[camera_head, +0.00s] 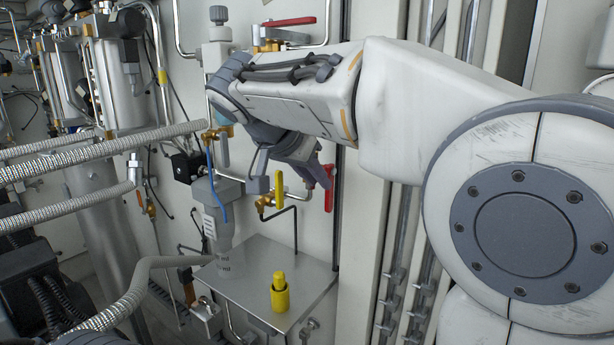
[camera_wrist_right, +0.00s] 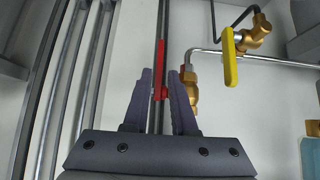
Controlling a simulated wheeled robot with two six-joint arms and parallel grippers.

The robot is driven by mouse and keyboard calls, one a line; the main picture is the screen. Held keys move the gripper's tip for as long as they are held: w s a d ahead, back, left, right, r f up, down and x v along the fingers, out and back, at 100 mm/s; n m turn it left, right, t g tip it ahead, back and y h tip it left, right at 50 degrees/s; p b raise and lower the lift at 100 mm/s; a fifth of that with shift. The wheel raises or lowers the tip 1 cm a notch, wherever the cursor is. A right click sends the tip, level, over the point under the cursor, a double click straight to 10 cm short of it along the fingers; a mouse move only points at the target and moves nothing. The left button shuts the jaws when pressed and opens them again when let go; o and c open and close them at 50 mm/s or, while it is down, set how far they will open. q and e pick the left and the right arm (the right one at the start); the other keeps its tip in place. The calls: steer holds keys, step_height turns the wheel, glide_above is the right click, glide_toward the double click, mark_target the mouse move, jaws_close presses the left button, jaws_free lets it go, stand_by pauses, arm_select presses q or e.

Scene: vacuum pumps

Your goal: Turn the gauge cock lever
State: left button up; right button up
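Two small brass valves sit on the white panel, and I cannot tell for certain which is the gauge cock. One has a red lever (camera_head: 329,190) that hangs down in the head view. The red lever also shows in the right wrist view (camera_wrist_right: 162,62), beside its brass body (camera_wrist_right: 189,88). The other has a yellow lever (camera_head: 279,188), also seen in the right wrist view (camera_wrist_right: 229,58). My right gripper (camera_head: 322,178) is at the red lever. Its two purple fingers (camera_wrist_right: 160,80) stand apart on either side of the red lever's hub end, with gaps showing. My left gripper is not visible.
Ribbed hoses (camera_head: 90,140) and a grey filter body (camera_head: 213,210) crowd the left. Another red lever (camera_head: 290,22) is higher up. Thin vertical pipes (camera_head: 395,260) run to the right.

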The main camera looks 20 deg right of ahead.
steer(key=shift+v, duration=1.6)
steer(key=shift+f, duration=0.1)
steer(key=s+a+f+n+g+y, duration=0.1)
steer(key=s+a+f+n+y, duration=0.2)
steer(key=s+a+f+n, duration=0.4)
steer(key=s+a+f+n+g+y, duration=0.15)
steer(key=a+f+n, duration=0.25)
steer(key=f, duration=0.5)
steer(key=s+a+f+n+g+y, duration=0.2)
steer(key=s+a+f+n, duration=0.3)
steer(key=s+f, duration=0.7)
steer(key=s+n+y, duration=0.1)
steer(key=s+n, duration=0.1)
steer(key=s, duration=0.1)
steer(key=shift+f+n+y, duration=0.15)
steer(key=shift+n+y, duration=0.2)
steer(key=shift+n, duration=0.05)
